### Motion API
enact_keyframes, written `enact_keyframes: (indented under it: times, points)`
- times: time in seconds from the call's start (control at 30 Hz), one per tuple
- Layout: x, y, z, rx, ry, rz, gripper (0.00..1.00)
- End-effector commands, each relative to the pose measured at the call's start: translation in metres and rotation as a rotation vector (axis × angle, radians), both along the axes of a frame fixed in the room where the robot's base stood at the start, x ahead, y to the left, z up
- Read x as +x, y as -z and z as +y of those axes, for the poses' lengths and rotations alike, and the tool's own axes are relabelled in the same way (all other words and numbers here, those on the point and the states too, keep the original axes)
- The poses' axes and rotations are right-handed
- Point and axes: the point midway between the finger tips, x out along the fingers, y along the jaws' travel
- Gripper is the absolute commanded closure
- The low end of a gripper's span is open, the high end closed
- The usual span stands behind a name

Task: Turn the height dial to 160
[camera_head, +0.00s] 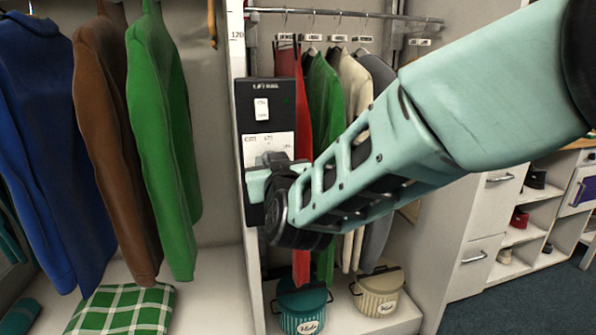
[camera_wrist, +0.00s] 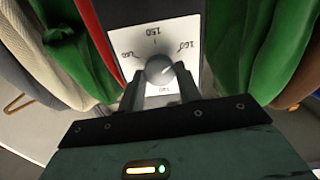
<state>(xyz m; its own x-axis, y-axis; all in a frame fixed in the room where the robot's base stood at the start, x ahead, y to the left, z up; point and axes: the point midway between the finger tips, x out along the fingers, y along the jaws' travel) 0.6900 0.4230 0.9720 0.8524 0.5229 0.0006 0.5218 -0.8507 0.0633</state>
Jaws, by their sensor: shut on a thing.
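The height dial (camera_wrist: 160,70) is a round grey knob on a white scale plate (camera_wrist: 158,22) in the wrist view. The plate appears upside down there, with 150 at the top and 160 at the upper right; other numbers are hard to read. A pale mark on the knob seems to point up and right, toward the 160 side. My gripper (camera_wrist: 161,86) is shut on the knob, one finger on each side. In the head view my gripper (camera_head: 272,168) is at the lower part of the black control panel (camera_head: 247,98) and hides the knob.
A white switch (camera_head: 262,109) is above the dial plate. Clothes hang on both sides of the panel, including a green garment (camera_head: 160,140) and a red one (camera_head: 302,120). A teal bin (camera_head: 302,308) and a cream bin (camera_head: 378,292) stand below.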

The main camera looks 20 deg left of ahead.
Motion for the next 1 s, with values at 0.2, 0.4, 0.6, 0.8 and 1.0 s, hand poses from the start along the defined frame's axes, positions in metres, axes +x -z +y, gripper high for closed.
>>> enact_keyframes:
  times: [0.2,0.4,0.6,0.8,1.0]
  points:
    - [-0.0004,0.0024,0.0001,0.051,-0.001,0.036,0.89]
    - [-0.0005,0.0017,0.0002,0.065,-0.001,0.045,0.89]
    - [-0.0006,0.0015,0.0002,0.066,-0.001,0.045,0.89]
    - [-0.0005,0.0014,0.0002,0.067,-0.001,0.044,0.44]
    - [-0.0002,0.0008,0.0000,0.066,0.000,0.043,0.44]
